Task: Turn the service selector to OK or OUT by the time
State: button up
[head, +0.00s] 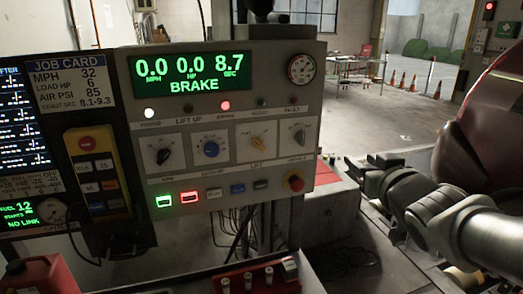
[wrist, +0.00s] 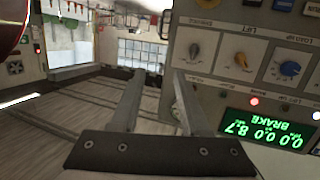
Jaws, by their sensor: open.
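The grey control panel (head: 232,70) carries a row of turning knobs: a black one (head: 164,155), a blue one (head: 211,149), a yellow-orange one (head: 258,141) and a dark one (head: 300,136) at the right end. Their small labels are too blurred to tell which is the service selector. The right-end knob (wrist: 195,50) also shows in the wrist view, where the panel appears upside down. My gripper (head: 372,168) is open and empty, right of the panel and apart from it. In the wrist view my gripper (wrist: 157,78) has the knobs to its right.
The green display (head: 194,73) reads 0.0 MPH, 0.0 HP, 8.7 SEC and BRAKE. The job card (head: 66,82) lists coast sec 8.1-9.3. A red mushroom button (head: 296,183) sits low on the panel's right. A yellow pendant (head: 97,175) hangs at left. A red rounded body (head: 490,130) stands at right.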

notch_tip(320, 180, down, 2)
jog(key=w+a+n+t+y+b, duration=0.1)
jog(key=a+n+y+b, duration=0.1)
jog(key=y+b, duration=0.15)
jog(key=y, duration=0.1)
send_near(304, 136)
jog(key=shift+n+t, duration=0.3)
jog(key=x, duration=0.6)
jog(key=b+x, duration=0.1)
jog(key=x, duration=0.2)
jog(key=shift+w+a+f, duration=0.1)
jog(key=shift+a+f, duration=0.05)
jog(key=shift+f, duration=0.15)
grip_shut()
